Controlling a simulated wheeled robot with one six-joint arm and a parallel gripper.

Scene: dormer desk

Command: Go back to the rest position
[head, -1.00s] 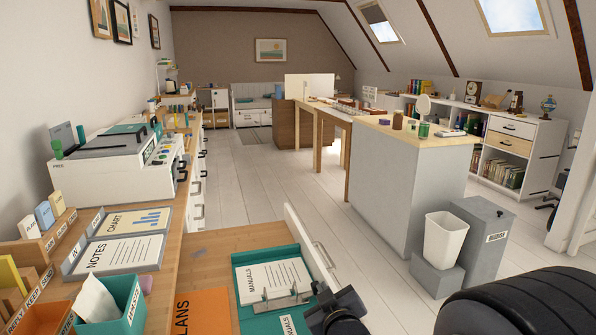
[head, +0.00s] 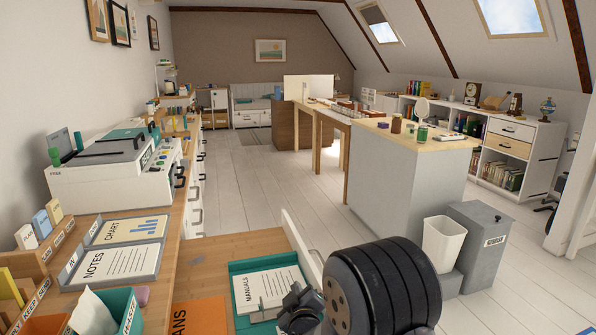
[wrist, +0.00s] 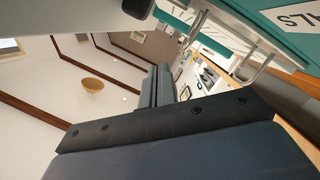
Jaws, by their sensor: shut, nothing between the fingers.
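My gripper (head: 300,312) is low in the head view, at the right side of the teal manuals folder (head: 242,267), and covers part of it. My dark arm link stands large to the right of it. In the wrist view my gripper (wrist: 160,88) points away from the camera; its dark fingers are together with nothing between them. The teal folder with its metal rings also shows along the top right of the wrist view (wrist: 262,38). I cannot tell from these views how high the gripper is above the folder.
The folder lies in an open drawer beside an orange PLANS folder (head: 200,316). A white bin (head: 442,243) stands right. The floor ahead (head: 250,185) is clear.

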